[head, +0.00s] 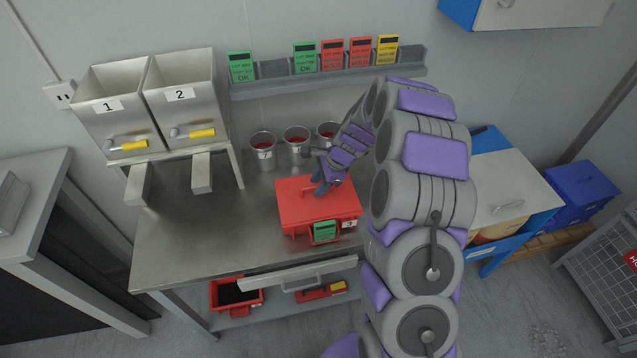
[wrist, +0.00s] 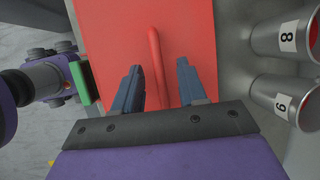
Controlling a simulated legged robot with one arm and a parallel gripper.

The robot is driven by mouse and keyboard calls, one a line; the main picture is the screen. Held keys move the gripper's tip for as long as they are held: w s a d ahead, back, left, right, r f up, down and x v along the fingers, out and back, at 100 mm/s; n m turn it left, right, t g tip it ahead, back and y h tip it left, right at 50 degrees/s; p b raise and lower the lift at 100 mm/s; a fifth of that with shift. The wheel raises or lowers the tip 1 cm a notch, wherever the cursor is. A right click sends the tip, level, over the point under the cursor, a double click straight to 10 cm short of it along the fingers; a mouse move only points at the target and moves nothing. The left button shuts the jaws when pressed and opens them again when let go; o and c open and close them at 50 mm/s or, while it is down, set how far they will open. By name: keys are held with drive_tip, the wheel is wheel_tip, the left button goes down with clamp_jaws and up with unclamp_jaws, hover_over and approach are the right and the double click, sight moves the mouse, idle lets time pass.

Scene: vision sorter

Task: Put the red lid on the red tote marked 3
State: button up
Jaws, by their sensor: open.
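The red lid (head: 303,199) lies on top of the red tote (head: 291,230) on the steel bench in the head view. The tote's front carries a white label marked 3 (head: 347,224) and a green card (head: 325,231). In the wrist view the lid (wrist: 105,35) fills the middle, with a raised red handle ridge (wrist: 156,55) running along it. My gripper (wrist: 160,80) is open, with one finger on each side of the ridge. It also shows over the lid in the head view (head: 323,187). I cannot tell whether the fingers touch the lid.
Several metal cups (head: 263,148) stand behind the tote. Two steel hoppers marked 1 (head: 108,106) and 2 (head: 180,95) stand at the left. A card rack (head: 275,68) is on the wall. A drawer (head: 300,274) sticks out below. The bench's left front (head: 190,245) is clear.

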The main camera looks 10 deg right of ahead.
drive_tip(key=shift+r, duration=0.1)
drive_tip(key=p+v, duration=0.2)
drive_tip(key=v, duration=1.5)
drive_tip(key=shift+p, duration=0.35)
drive_tip(key=s+a+r+n+g+h, duration=0.1)
drive_tip(key=s+a+r+n, duration=0.25)
drive_tip(key=s, duration=0.45)
drive_tip(key=s+a+r+n+g+h, duration=0.1)
drive_tip(key=s+a+r+n, duration=0.3)
drive_tip(key=s, duration=0.5)
drive_tip(key=s+f+n+g+h+b, duration=0.1)
drive_tip(key=s+n, duration=0.9)
drive_tip(key=s, duration=1.2)
drive_tip(key=shift+s+f+h, duration=0.25)
drive_tip(key=shift+s+h, duration=0.05)
drive_tip(key=shift+h, duration=0.5)
